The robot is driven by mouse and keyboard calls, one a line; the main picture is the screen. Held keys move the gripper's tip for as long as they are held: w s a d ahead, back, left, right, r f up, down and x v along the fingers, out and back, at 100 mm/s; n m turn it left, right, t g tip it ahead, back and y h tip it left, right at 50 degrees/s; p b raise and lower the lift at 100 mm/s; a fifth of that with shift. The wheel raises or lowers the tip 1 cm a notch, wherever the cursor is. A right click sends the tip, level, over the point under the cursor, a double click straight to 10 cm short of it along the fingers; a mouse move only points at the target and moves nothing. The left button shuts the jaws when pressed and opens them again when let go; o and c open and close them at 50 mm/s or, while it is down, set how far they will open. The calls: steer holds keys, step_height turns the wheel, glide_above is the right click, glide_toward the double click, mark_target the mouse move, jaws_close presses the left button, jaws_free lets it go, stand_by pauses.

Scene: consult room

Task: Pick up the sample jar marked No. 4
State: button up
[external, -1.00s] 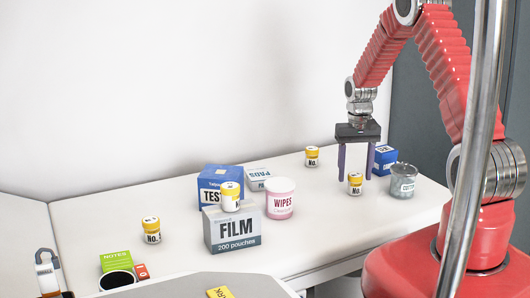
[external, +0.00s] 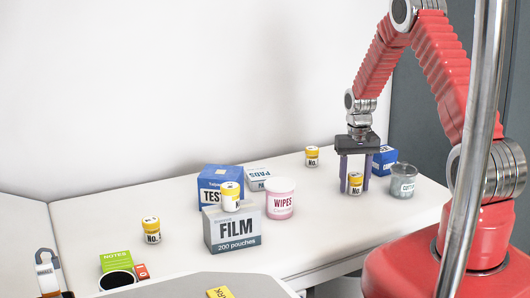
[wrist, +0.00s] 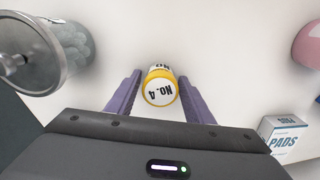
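The sample jar marked No. 4 (wrist: 160,90) has a white lid top and a yellow rim. In the wrist view it stands between the two purple fingers of my gripper (wrist: 160,100), with a gap on each side. In the external view the same jar (external: 355,184) stands upright on the counter, below my gripper (external: 355,185). My gripper points down, open, its fingers to the left and right of the jar. Other yellow-lidded jars stand behind (external: 312,156), on the FILM box (external: 230,196) and at the left (external: 151,230); their numbers cannot be read.
A glass cotton canister (external: 403,181) stands close to the right of my gripper, with a blue box (external: 384,161) behind. The FILM box (external: 233,236), pink WIPES tub (external: 280,205), TEST box (external: 212,190) and PADS box (external: 256,175) stand left. Counter between tub and jar is clear.

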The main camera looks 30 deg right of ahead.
mark_target(357, 175)
steer(key=c, duration=0.8)
steer(key=shift+r, duration=0.1)
steer(key=shift+c, duration=0.2)
step_height(357, 175, up, 10)
steer(key=shift+f, duration=0.1)
stand_by(0.4)
